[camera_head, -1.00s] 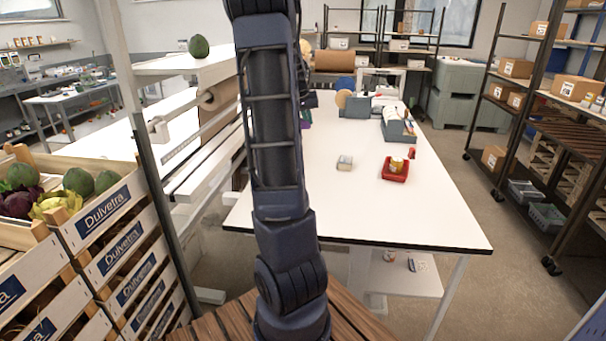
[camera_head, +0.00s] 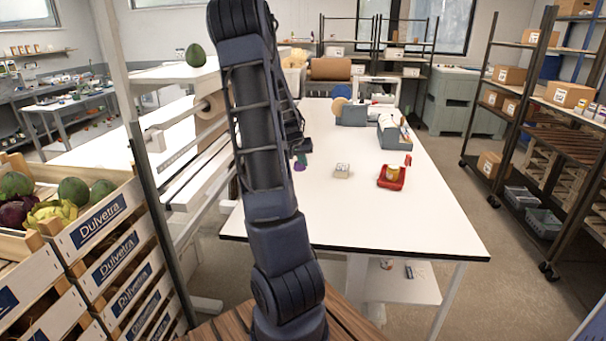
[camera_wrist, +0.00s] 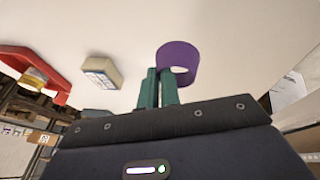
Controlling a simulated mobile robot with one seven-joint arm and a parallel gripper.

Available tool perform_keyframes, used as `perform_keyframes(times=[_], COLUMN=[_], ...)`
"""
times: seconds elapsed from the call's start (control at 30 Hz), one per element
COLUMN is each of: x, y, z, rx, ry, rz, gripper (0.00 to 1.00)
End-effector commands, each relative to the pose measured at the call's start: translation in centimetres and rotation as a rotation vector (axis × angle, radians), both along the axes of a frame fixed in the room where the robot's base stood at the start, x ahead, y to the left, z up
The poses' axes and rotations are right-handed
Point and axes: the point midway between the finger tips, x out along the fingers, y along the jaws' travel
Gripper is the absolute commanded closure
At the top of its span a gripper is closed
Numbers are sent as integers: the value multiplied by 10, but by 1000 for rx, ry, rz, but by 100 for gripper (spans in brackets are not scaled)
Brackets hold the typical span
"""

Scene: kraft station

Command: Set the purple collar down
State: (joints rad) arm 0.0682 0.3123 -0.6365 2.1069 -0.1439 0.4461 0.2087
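The purple collar (camera_wrist: 178,56) is a short open ring at the tips of my gripper's teal fingers in the wrist view. My gripper (camera_wrist: 159,78) has its fingers close together, and they appear shut on the collar's wall. In the head view a small part of the collar (camera_head: 300,167) shows just right of my arm, below the green fingers (camera_head: 301,157). It is over the left part of the white table (camera_head: 400,229). I cannot tell whether the collar touches the tabletop. My arm hides part of the gripper.
A small pale box (camera_head: 342,171) and a red tray (camera_head: 392,178) holding a jar stand to the right of the collar.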

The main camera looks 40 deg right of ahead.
Motion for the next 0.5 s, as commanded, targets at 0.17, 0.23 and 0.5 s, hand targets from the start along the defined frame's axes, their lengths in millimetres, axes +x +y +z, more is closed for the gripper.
perform_keyframes(times=[0.17, 0.23, 0.5], x=[0, 0, 0], y=[0, 0, 0], z=[-12, -15, -49], rx=[0, 0, 1], ry=[0, 0, 2], rz=[0, 0, -2], gripper=[100, 100, 100])
